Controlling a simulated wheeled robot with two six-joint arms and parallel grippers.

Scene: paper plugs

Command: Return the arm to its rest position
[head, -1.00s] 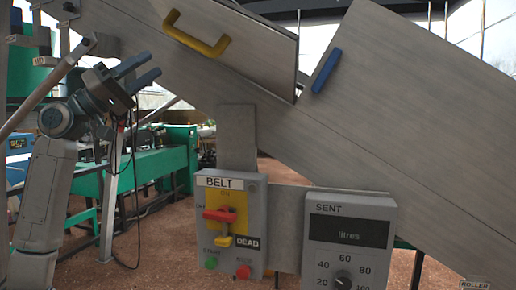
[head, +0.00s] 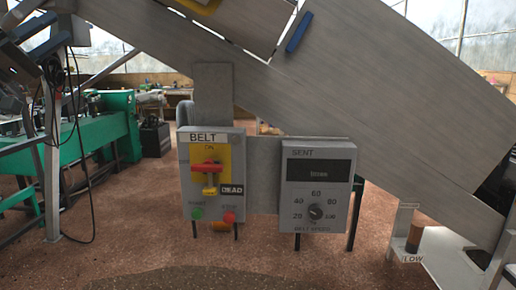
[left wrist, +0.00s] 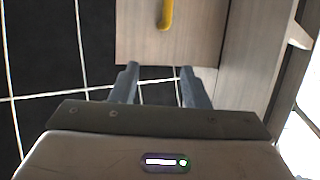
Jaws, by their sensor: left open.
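My left gripper (head: 56,30) is at the upper left edge of the head view, with its arm partly cut off by the frame. In the left wrist view its two blue-grey fingers (left wrist: 157,84) stand apart with nothing between them. Beyond them is a wood-toned panel with a yellow handle (left wrist: 166,14); the fingers do not hold it. In the head view the yellow handle (head: 197,5) is at the top edge on the sloping grey chute (head: 390,90), well right of the gripper. My right gripper is not in view.
The BELT switch box (head: 233,150) and the SENT dial box (head: 318,165) stand below the chute. A blue handle (head: 299,32) is on the chute. A green bench (head: 85,140) is at the left. Brown floor (head: 140,225) is open in front.

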